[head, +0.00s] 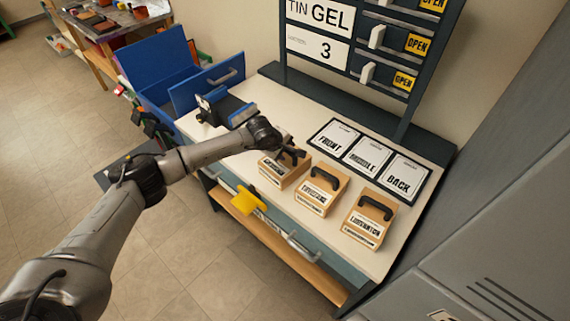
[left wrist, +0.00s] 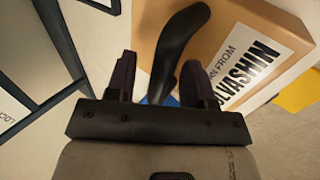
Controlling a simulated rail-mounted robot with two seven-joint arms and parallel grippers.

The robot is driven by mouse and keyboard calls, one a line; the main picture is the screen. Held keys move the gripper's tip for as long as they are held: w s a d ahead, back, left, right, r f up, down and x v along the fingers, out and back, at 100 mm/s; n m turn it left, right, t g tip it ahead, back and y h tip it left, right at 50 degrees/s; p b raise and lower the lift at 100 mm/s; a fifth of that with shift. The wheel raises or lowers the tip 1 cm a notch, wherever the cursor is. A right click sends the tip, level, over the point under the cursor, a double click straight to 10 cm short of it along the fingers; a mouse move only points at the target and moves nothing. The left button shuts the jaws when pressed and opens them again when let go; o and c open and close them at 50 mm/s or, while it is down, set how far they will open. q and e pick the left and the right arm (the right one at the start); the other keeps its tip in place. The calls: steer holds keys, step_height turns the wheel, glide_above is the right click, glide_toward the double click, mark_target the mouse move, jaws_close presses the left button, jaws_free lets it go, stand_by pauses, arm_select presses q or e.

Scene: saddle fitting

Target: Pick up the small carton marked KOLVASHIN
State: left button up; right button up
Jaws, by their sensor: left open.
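The KOLVASHIN carton (head: 287,178) is the leftmost of three small tan cartons on the white worktop in the head view. In the left wrist view its label (left wrist: 246,76) shows the end of that name, and its black curved handle (left wrist: 178,42) stands up from the top. My left gripper (head: 290,153) is over this carton at its handle. In the left wrist view the gripper (left wrist: 160,78) is open, with the lower end of the handle between its fingers; I cannot tell whether they touch. My right gripper is not in view.
Two similar handled cartons, the middle one (head: 322,191) and the right one (head: 369,217), stand close by. Cards marked FRONT (head: 334,139), MIDDLE (head: 367,157) and BACK (head: 403,179) lie behind them. A dark board (head: 398,70) rises at the back. A blue bin (head: 158,70) is at left.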

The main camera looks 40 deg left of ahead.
arm_select(q)
steer(key=shift+c, duration=0.2)
jaws_close()
steer(key=shift+r, duration=0.1)
